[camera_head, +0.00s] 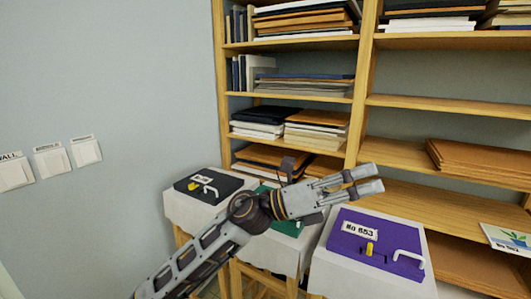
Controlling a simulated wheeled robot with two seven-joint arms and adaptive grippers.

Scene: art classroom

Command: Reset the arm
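My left gripper (380,179) reaches in from the bottom left and points right, in front of the wooden shelf. Its two fingers are apart with nothing between them. It hangs above the gap between a green case (286,226) and a purple case (376,243). My arm and gripper partly cover the green case. My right gripper is out of view.
A black case (208,186) lies on a white-topped stool at the left. A wooden shelf (362,80) with stacked boards and folders stands behind. White switches (50,162) are on the left wall. A small picture card (508,240) lies on a shelf at the right.

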